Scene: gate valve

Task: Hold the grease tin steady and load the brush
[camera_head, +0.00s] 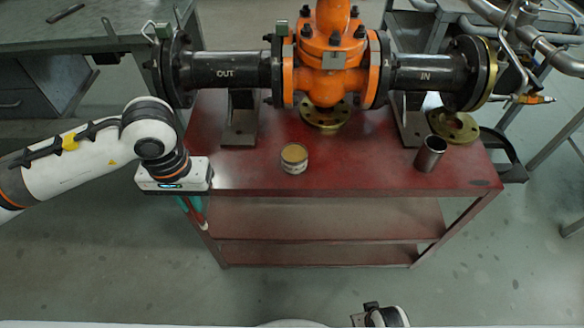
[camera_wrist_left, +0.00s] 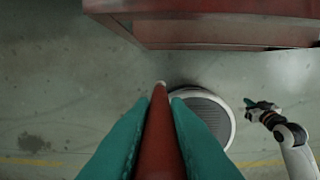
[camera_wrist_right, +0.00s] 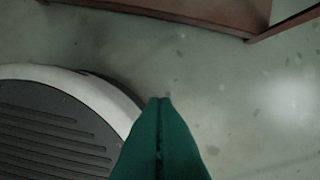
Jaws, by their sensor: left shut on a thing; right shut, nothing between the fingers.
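The grease tin (camera_head: 294,158), a small round tin with a tan top, stands upright on the red cart's top near its front edge. My left gripper (camera_head: 192,204) is beside the cart's left front corner, pointing down, clear of the tin. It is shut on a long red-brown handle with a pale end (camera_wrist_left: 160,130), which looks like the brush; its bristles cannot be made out. My right gripper (camera_wrist_right: 161,101) is shut and empty, low in front of the cart, far from the tin. It also shows in the left wrist view (camera_wrist_left: 262,106).
The red cart (camera_head: 350,180) carries an orange gate valve (camera_head: 330,60) between black pipes behind the tin. A steel cup (camera_head: 430,153) stands at the right, near a brass flange (camera_head: 453,125). A grey workbench (camera_head: 90,25) is at the left. The cart top around the tin is clear.

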